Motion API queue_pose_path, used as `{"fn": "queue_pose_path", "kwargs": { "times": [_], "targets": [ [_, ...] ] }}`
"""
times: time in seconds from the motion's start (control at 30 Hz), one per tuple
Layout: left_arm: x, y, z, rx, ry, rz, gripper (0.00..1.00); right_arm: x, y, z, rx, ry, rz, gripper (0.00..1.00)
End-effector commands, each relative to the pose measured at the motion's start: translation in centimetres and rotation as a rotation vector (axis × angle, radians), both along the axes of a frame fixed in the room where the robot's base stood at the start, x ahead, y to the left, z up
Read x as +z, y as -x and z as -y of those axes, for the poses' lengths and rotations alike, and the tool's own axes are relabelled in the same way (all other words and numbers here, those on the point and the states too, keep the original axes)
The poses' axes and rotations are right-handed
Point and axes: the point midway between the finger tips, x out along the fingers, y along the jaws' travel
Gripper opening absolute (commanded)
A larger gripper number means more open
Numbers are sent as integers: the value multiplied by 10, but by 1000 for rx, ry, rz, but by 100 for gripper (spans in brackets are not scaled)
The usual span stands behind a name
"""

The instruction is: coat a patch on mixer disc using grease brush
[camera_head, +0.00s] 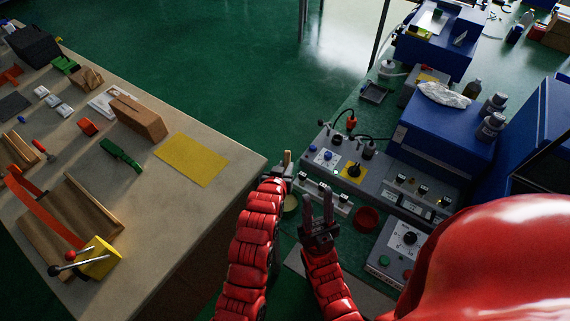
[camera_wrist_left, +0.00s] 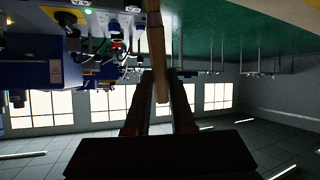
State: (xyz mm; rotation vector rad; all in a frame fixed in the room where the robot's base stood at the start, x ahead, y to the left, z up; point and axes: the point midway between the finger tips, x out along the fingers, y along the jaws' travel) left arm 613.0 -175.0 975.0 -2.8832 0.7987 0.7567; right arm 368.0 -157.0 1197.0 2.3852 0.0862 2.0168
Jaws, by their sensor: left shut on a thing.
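My left gripper (camera_head: 283,168) is at the near right corner of the left table, over the gap between the benches. It is shut on a wooden-handled tool, which looks like the grease brush (camera_head: 287,157). In the left wrist view the wooden handle (camera_wrist_left: 156,45) stands between the fingers; its bristles cannot be made out. My right gripper (camera_head: 318,192) is lower and to the right, its two fingers apart with nothing between them. A pale round dish (camera_head: 291,203) is partly hidden behind my left arm. I cannot tell which thing is the mixer disc.
A red round bowl (camera_head: 367,219) is right of my right gripper. Grey control boxes (camera_head: 351,168) and a blue machine (camera_head: 445,125) crowd the right bench. The left table has a yellow sheet (camera_head: 191,159), a brown block (camera_head: 139,118) and a yellow-and-red lever press (camera_head: 98,258).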

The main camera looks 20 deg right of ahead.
Motion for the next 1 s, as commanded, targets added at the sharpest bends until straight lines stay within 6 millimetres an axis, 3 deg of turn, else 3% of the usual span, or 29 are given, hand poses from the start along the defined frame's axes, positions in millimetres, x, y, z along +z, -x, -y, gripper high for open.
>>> {"fn": "queue_pose_path", "kwargs": {
  "times": [0.27, 0.6, 1.0],
  "targets": [
    [-32, 0, 0, 0, -1, -3, 0, -9, 0, 0, 0, 0, 0, 37],
    [-70, 0, 0, -1, -2, -4, 0, -34, 0, 0, 0, 0, 0, 37],
    [-77, 0, 0, 0, -1, -2, 0, -37, 0, 0, 0, 0, 0, 37]
  ]
}}
